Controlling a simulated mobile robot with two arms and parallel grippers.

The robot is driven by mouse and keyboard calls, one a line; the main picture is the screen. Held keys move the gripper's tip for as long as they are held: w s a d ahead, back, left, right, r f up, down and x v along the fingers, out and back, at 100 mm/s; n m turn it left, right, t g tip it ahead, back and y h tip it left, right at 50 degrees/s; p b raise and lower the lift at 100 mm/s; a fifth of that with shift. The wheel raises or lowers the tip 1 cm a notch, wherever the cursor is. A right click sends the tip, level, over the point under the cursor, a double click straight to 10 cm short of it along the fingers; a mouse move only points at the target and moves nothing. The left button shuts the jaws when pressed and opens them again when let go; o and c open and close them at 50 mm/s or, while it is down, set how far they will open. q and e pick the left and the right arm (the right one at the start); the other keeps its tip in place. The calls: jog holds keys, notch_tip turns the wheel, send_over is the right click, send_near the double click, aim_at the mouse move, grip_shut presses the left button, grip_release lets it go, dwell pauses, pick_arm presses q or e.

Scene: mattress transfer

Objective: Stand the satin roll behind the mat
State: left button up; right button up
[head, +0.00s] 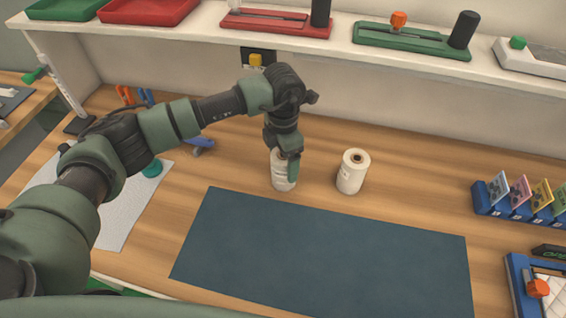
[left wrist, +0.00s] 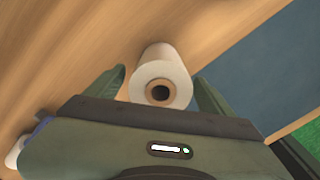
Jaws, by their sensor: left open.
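Two white rolls stand upright on the wooden bench behind the dark blue mat (head: 330,250). My left gripper (head: 286,168) is open and lowered over the left roll (head: 281,184), hiding part of it. In the left wrist view, a white roll (left wrist: 157,62) with a dark core hole shows between the spread fingers of my left gripper (left wrist: 160,90). The right roll (head: 353,172) stands clear of the gripper. I cannot tell from the labels which is satin. The mat also shows in the left wrist view (left wrist: 265,75). My right gripper is out of view.
A blue rack of coloured cards (head: 510,205) and a blue-framed tray (head: 520,285) are at the right. A white sheet (head: 118,225) lies left of the mat. A shelf (head: 345,50) with trays runs along the back. The mat is bare.

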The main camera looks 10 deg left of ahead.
pick_arm(q)
notch_tip(320, 180, up, 11)
jog(key=b, duration=0.3)
jog(key=shift+f, duration=0.2)
